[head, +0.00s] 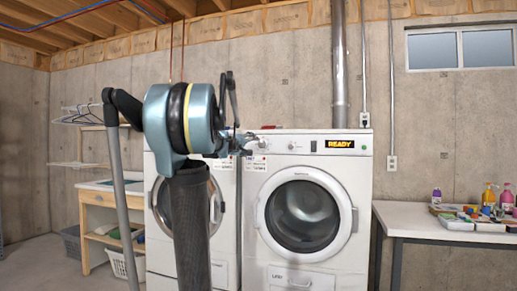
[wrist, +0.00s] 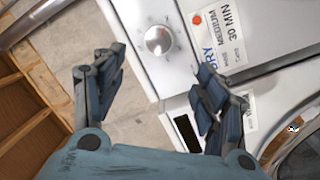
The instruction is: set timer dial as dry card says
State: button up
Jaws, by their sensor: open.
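My gripper (head: 243,143) is open and empty in front of the machines' control panels. In the wrist view its two fingers (wrist: 152,100) stand wide apart. A round silver timer dial (wrist: 158,40) on a white panel shows beyond the gap between them, clear of both fingertips. The dry card (wrist: 217,30), white with an orange-red dot, is to the right of the dial and reads "DRY", "MEDIUM" and "30 MIN". The dial's pointer setting is too small to read.
The right white machine (head: 308,175) has a round door and a lit "READY" display (head: 340,144). My arm hides much of the left machine (head: 159,262). A table (head: 410,224) with bottles stands at right. A wooden stand (head: 92,236) and baskets are at left.

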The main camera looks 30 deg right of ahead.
aim_at(262, 144)
jog(key=x, duration=1.2)
jog(key=shift+w+d, duration=0.1)
jog(key=shift+d, duration=0.2)
jog(key=shift+c, duration=0.2)
jog(key=c, duration=1)
